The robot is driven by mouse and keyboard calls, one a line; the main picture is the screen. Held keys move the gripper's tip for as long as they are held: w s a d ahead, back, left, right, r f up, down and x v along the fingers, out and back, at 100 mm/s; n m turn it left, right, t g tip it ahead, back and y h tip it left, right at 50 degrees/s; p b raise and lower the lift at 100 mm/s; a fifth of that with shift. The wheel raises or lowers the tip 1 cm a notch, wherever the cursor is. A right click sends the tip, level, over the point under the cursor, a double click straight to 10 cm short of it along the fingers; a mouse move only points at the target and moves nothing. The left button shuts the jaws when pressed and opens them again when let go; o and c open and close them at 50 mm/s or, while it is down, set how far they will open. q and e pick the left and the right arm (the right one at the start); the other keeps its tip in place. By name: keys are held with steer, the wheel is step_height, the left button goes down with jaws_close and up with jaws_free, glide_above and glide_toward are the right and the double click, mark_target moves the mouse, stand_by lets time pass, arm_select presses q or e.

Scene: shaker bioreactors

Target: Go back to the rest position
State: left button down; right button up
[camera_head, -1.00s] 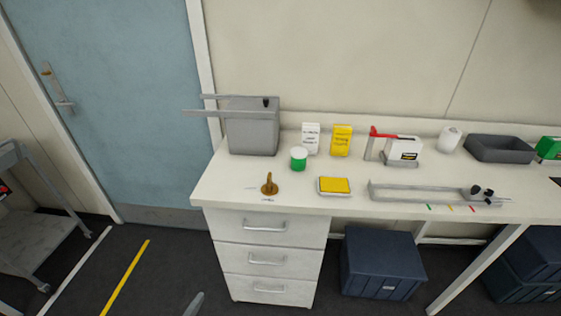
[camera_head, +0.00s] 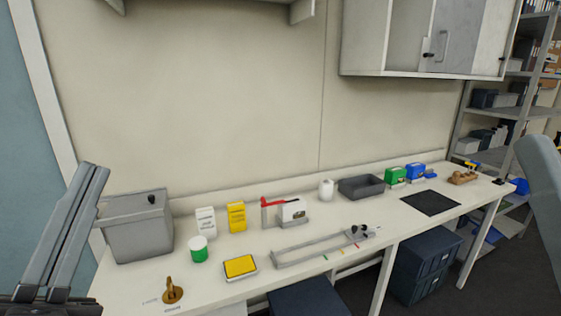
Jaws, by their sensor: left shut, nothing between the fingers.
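My left gripper (camera_head: 88,178) is at the left edge of the head view, pointing up, its two grey fingers together with nothing between them. It appears in front of the left end of the white bench, beside the grey box in the picture. A pale blue-grey rounded part of my own body, probably the right arm, shows at the right edge (camera_head: 545,185). My right gripper is not in view.
The white bench (camera_head: 215,285) holds a grey box (camera_head: 140,238), a yellow pad (camera_head: 240,266), a brass-coloured stamp (camera_head: 172,292), a metal rail (camera_head: 315,250), a grey tray (camera_head: 361,187) and a black mat (camera_head: 430,203). A wall cabinet (camera_head: 405,40) hangs above.

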arm_select(q)
steer(key=s+r+n+t, duration=0.1)
steer(key=s+r+n, duration=0.4)
steer(key=n, duration=0.5)
step_height(320, 180, up, 37)
steer(key=n+p, duration=0.1)
steer(key=p, duration=3.6)
steer(key=shift+w+a+r+y+p, duration=0.15)
steer(key=shift+w+y+p, duration=0.15)
steer(key=shift+y+p, duration=0.1)
